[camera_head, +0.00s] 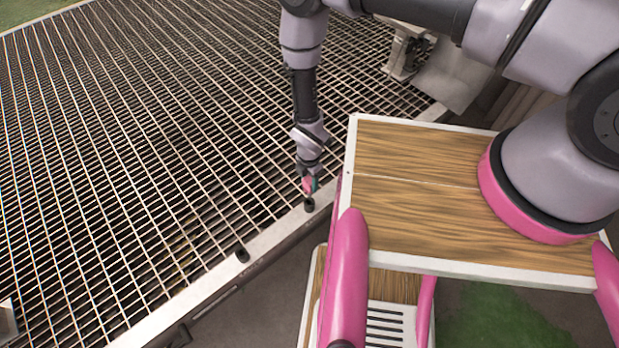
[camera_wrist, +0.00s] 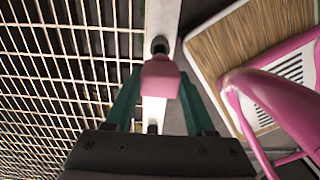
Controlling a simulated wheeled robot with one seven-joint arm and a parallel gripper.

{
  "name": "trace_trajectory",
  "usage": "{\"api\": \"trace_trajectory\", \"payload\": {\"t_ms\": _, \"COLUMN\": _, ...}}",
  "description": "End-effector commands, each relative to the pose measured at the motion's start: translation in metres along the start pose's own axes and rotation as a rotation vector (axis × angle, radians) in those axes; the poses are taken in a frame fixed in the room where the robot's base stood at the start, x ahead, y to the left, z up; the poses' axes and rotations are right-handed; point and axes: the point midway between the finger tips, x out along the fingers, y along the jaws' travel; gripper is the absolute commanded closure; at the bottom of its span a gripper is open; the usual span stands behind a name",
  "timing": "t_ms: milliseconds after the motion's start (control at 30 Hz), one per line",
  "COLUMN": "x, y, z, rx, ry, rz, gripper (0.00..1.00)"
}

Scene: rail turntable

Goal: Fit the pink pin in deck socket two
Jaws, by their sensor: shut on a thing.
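The pink pin (camera_wrist: 160,77) is between the green fingers of my gripper (camera_wrist: 159,84), which is shut on it. In the head view the pink pin (camera_head: 306,185) shows at the tip of my gripper (camera_head: 311,184). A black deck socket (camera_head: 309,204) on the pale rim is directly below the pin in that view. In the wrist view this socket (camera_wrist: 160,46) shows just past the pin's end. I cannot tell whether they touch. A second black socket (camera_head: 242,254) is on the rim, lower left. No socket number is readable.
The grated deck (camera_head: 120,140) fills the left, edged by a pale metal rim (camera_head: 205,287). My wood-topped, pink-trimmed body is close on the right. A grey metal bracket (camera_head: 402,55) stands on the deck at the top. Part of a grey block (camera_head: 7,322) shows at lower left.

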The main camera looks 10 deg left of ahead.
Motion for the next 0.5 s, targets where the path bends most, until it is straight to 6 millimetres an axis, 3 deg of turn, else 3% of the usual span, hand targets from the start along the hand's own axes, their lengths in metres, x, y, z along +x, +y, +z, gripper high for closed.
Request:
{"api": "trace_trajectory", "payload": {"t_ms": 200, "x": 0.022, "y": 0.0, "z": 0.0, "rx": 0.001, "ry": 0.0, "rz": -0.001, "gripper": 1.0}}
{"api": "trace_trajectory", "payload": {"t_ms": 500, "x": 0.037, "y": 0.0, "z": 0.0, "rx": 0.0, "ry": 0.0, "rz": 0.0, "gripper": 1.0}}
